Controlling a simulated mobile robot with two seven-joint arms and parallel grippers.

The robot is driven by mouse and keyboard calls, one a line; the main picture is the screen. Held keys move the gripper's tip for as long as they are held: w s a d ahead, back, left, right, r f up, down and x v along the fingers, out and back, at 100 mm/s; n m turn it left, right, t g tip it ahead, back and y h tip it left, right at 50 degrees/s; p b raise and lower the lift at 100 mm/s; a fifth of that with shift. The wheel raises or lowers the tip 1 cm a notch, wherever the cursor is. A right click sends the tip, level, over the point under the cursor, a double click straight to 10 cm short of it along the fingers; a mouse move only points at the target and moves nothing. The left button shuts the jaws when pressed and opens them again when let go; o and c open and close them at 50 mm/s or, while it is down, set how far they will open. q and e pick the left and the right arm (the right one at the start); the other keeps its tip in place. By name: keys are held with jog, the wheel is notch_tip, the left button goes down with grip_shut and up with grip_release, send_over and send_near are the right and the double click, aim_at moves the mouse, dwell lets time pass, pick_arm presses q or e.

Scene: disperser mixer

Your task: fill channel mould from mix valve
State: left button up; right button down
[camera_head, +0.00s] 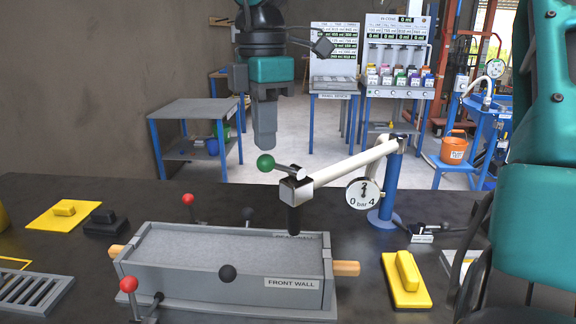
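The channel mould (298,284), a long grey box labelled "FRONT WALL", lies on the dark bench. A flat grey surface shows inside it; I cannot tell whether this is mix or floor. Wooden-coloured ends (346,268) stick out at both sides. The mix valve is a white pipe (352,163) on a blue post (389,180), with a dark nozzle (293,219) hanging over the mould's rear right part. Its lever has a green knob (265,162).
Red-knobbed (128,284) and black-knobbed (227,273) levers stand around the mould. A pressure gauge (362,193) hangs by the pipe. Yellow floats (406,279) (64,214) lie right and left, with a grey grate (33,291) at front left. My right arm fills the right edge.

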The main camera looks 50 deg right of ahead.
aim_at(266, 155)
pick_arm(q)
jog(key=shift+d, duration=0.2)
pick_arm(e)
jog(key=shift+f, duration=0.35)
jog(key=shift+f+b, duration=0.9)
jog(key=shift+b, duration=0.05)
pick_arm(q)
jog(key=shift+w+d+f+h+b, duration=0.35)
jog(key=shift+d+f+b, duration=0.1)
jog(key=shift+f+b, duration=0.1)
pick_arm(e)
jog(key=shift+f, duration=0.75)
pick_arm(q)
jog(key=shift+w+d+r, duration=0.15)
jog(key=shift+d+r, duration=0.05)
jog(key=shift+r, duration=0.05)
jog(key=shift+a+f, duration=0.15)
jog(key=shift+f, duration=0.05)
dwell(4.8)
